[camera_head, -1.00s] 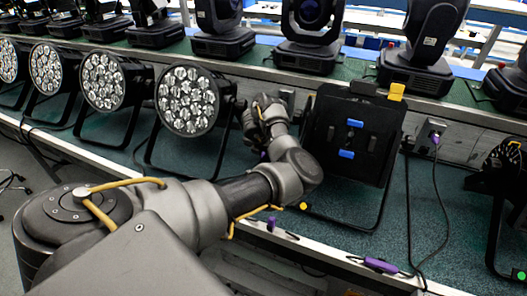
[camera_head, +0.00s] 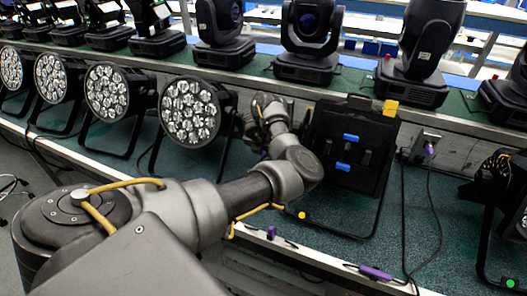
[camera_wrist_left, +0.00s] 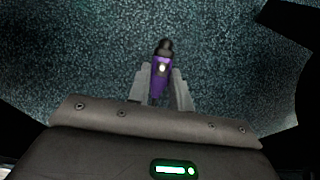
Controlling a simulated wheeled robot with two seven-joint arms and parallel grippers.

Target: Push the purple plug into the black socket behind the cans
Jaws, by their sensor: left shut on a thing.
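A purple plug (camera_wrist_left: 161,78) with a dark tip shows in the left wrist view, held between the two grey fingers of my left gripper (camera_wrist_left: 161,88). Its tip points away from the hand, over teal carpet. In the head view my left arm reaches in between the lit can (camera_head: 190,112) and the dark can turned away (camera_head: 348,150). My arm mostly hides the hand there. A dark fitting on the rail behind the arm is partly covered, and I cannot tell whether it is the black socket. My right gripper is not in view.
Another purple plug (camera_head: 430,149) sits in a wall socket at right, its cable hanging down. More purple plugs lie along the front edge (camera_head: 375,272) and (camera_head: 271,233). Moving-head lights (camera_head: 308,45) stand along the back. Carpet right of the dark can is mostly clear.

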